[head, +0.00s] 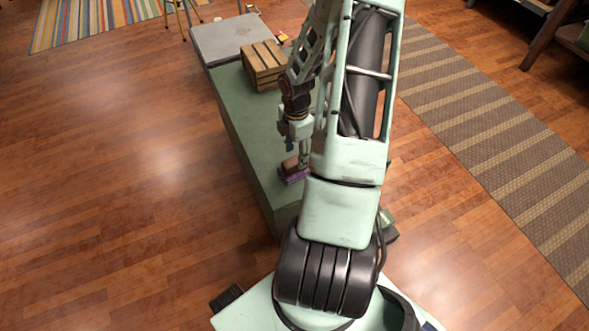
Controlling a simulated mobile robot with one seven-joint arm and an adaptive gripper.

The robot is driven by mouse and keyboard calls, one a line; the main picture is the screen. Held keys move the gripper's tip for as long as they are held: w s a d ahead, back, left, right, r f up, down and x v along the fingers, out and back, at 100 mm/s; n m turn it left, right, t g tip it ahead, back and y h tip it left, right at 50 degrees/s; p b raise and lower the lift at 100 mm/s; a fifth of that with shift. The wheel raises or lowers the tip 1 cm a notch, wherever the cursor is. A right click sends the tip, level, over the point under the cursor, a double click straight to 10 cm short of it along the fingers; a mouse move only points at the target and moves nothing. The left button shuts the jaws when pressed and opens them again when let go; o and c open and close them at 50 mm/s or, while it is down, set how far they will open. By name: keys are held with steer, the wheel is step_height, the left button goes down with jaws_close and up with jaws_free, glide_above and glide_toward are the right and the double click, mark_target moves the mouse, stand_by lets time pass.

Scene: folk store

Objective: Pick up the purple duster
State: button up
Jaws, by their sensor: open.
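The purple duster (292,177) is small in the head view. It sits near the close end of a long green counter (249,135), with a brown block-like part (290,165) on top of its purple base. My gripper (302,164) points down just above and beside the duster's right side. It is open. The fingertips are small and partly hidden by my arm, so I cannot tell whether they touch the duster.
A wooden slatted crate (262,78) stands farther back on the counter. A grey surface (230,36) lies at its far end. Open wooden floor (120,170) is on the left. A striped brown rug (490,125) lies on the right.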

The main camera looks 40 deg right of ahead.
mark_target(294, 160)
steer(key=f, duration=0.1)
steer(key=f+b, duration=0.1)
steer(key=f, duration=0.1)
steer(key=f+b, duration=0.1)
steer(key=shift+w+a+f, duration=0.1)
steer(key=shift+a+f, duration=0.15)
steer(key=shift+f, duration=0.1)
steer(key=shift+r, duration=0.1)
steer(key=shift+c, duration=0.7)
steer(key=c, duration=1.2)
steer(key=shift+o, duration=0.2)
steer(key=shift+r, duration=0.1)
steer(key=shift+r+p, duration=0.35)
steer(key=shift+r, duration=0.3)
steer(key=s+d+r+p, duration=0.7)
steer(key=s+r, duration=0.4)
steer(key=shift+s+d+r, duration=0.25)
steer(key=shift+s+d, duration=0.1)
steer(key=shift+s, duration=0.05)
